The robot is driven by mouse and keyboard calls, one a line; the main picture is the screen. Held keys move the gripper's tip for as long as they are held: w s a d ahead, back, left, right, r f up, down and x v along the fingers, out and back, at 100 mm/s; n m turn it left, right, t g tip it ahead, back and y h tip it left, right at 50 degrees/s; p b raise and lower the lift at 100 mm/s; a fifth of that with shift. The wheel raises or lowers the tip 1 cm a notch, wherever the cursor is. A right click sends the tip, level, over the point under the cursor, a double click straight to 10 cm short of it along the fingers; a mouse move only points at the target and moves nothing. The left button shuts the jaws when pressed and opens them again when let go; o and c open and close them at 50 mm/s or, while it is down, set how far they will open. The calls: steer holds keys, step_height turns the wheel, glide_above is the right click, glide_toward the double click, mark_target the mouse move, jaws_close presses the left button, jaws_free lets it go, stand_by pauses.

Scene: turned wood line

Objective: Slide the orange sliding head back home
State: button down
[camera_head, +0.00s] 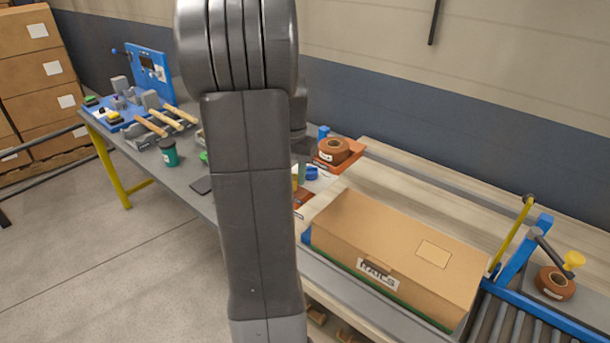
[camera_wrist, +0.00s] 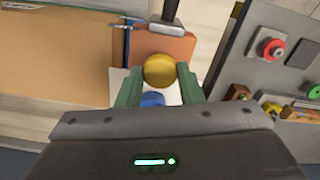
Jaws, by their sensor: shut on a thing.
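In the wrist view, the orange sliding head (camera_wrist: 182,49) lies just past my fingertips. A round yellow knob (camera_wrist: 160,70) sits at its near edge. My gripper (camera_wrist: 160,77) has its two green fingers on either side of the knob and is shut on it. A blue round part (camera_wrist: 152,99) shows between the fingers, below the knob. In the head view my arm hides most of the gripper and the head.
A cardboard box (camera_head: 385,245) marked RAILS stands right of my arm, beside a roller conveyor (camera_head: 530,320). A grey panel with a red button (camera_wrist: 272,48) lies right in the wrist view. Hammers (camera_head: 150,126) and a green cup (camera_head: 168,152) are on the left bench.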

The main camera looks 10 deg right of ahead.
steer(key=shift+w+a, duration=0.85)
steer(key=shift+w, duration=0.2)
steer(key=shift+r, duration=0.1)
steer(key=c, duration=1.3)
jaws_free()
steer(key=shift+w, duration=0.1)
steer(key=shift+c, duration=0.2)
steer(key=o, duration=0.3)
steer(key=shift+w+a, duration=0.1)
steer(key=shift+a, duration=0.1)
steer(key=shift+o, duration=0.2)
steer(key=shift+d, duration=0.1)
step_height(320, 180, up, 14)
steer(key=shift+b, duration=0.4)
steer(key=shift+f, duration=0.3)
